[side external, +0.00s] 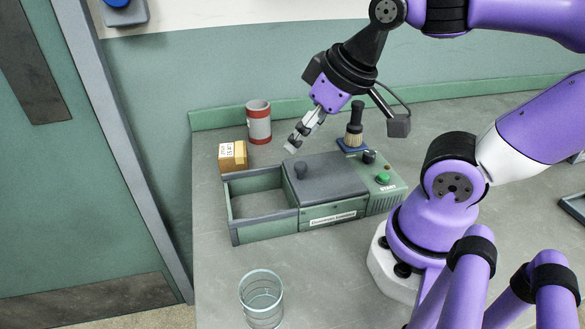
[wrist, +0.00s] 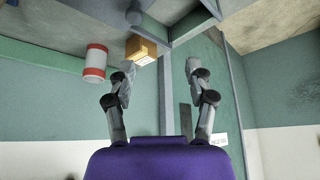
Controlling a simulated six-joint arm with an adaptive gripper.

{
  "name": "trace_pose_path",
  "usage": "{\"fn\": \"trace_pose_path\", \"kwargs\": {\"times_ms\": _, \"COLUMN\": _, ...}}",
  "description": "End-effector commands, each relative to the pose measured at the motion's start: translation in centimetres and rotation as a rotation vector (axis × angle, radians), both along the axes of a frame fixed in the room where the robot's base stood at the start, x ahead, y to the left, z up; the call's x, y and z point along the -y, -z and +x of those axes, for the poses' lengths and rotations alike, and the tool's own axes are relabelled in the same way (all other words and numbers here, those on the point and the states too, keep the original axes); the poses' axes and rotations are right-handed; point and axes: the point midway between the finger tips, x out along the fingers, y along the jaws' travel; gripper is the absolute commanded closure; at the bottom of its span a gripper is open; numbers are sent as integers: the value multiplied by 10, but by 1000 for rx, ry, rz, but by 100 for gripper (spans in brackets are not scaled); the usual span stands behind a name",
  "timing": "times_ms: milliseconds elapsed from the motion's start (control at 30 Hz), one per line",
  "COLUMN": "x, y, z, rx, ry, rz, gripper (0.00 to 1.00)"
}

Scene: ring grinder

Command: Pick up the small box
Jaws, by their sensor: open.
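The small box (side external: 233,157) is a brown cardboard box with a white label. It stands on the worktop behind the open bin of the grinder, left of the red and white can. It also shows in the wrist view (wrist: 140,50), near the top and just beyond the left finger. My gripper (side external: 290,146) is in the air to the right of the box, above the back of the grinder, and points down to the left. In the wrist view my gripper (wrist: 160,68) has its two fingers wide apart with nothing between them.
The red and white can (side external: 258,122) stands close behind the box. The grey grinder (side external: 330,180) with its open bin (side external: 262,231) lies in front. A brush (side external: 354,125) stands at the back right and a glass (side external: 262,299) in front. The worktop left of the bin is clear.

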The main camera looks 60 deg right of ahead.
Motion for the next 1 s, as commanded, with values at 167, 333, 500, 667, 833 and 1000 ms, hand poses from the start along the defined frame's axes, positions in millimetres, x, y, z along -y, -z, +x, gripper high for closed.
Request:
{"fn": "trace_pose_path", "kwargs": {"times_ms": 167, "x": 0, "y": 0, "z": 0, "rx": 0, "ry": 1, "rz": 0, "gripper": 38}}
{"fn": "trace_pose_path", "kwargs": {"times_ms": 333, "x": 0, "y": 0, "z": 0, "rx": 0, "ry": 1, "rz": 0, "gripper": 38}}
{"fn": "trace_pose_path", "kwargs": {"times_ms": 500, "x": 0, "y": 0, "z": 0, "rx": 0, "ry": 1, "rz": 0, "gripper": 0}}
{"fn": "trace_pose_path", "kwargs": {"times_ms": 667, "x": 0, "y": 0, "z": 0, "rx": 0, "ry": 1, "rz": 0, "gripper": 0}}
{"fn": "trace_pose_path", "kwargs": {"times_ms": 833, "x": 0, "y": 0, "z": 0, "rx": 0, "ry": 1, "rz": 0, "gripper": 0}}
{"fn": "trace_pose_path", "kwargs": {"times_ms": 1000, "x": 1, "y": -4, "z": 10, "rx": -16, "ry": -27, "rz": -10, "gripper": 0}}
